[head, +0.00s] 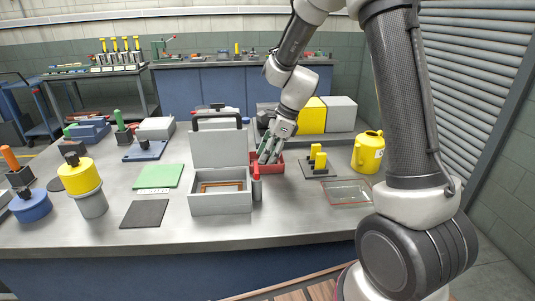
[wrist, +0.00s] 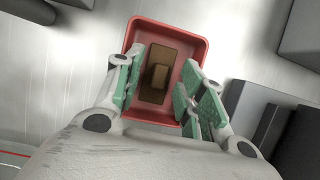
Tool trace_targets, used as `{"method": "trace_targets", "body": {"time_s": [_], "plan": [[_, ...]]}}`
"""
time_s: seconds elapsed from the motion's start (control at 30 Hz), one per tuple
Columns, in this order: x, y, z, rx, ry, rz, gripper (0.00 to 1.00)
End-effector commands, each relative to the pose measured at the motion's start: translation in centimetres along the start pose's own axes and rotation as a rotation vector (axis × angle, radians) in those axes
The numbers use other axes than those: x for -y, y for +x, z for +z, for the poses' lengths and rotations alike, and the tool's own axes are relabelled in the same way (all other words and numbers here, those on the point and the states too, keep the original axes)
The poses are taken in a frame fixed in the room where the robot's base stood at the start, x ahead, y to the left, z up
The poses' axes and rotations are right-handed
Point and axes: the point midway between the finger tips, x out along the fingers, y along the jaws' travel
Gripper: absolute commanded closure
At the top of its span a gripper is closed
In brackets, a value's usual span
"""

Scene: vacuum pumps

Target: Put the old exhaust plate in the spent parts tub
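A red tub (head: 274,167), which I take as the spent parts tub, stands on the bench just right of the grey open-lidded box. In the wrist view the tub (wrist: 190,30) is below my gripper. A brown plate with a raised block (wrist: 157,78) lies inside it, seemingly the old exhaust plate. My gripper (head: 268,158) is over the tub, its green-padded fingers spread. In the wrist view the gripper (wrist: 160,92) is open, with gaps between its fingers and the plate. In the head view the plate is hidden.
The grey box (head: 220,204) with a raised lid holds a brown frame. Yellow blocks on a dark plate (head: 318,172), a yellow can (head: 368,151) and a glassy red-edged tray (head: 347,194) are to the right.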

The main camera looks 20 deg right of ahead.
Motion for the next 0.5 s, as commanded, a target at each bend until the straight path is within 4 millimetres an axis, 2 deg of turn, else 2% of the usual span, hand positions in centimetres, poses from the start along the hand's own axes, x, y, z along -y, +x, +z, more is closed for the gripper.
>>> {"method": "trace_targets", "body": {"time_s": [0.3, 0.37, 0.5], "plan": [[0.0, -0.3, 0.0, 0.0, 0.0, -0.001, 0.59], [0.1, -0.9, 0.0, 0.001, 0.0, -0.002, 0.59], [0.1, -3.5, 0.1, 0.001, -0.001, -0.005, 0.59]]}}
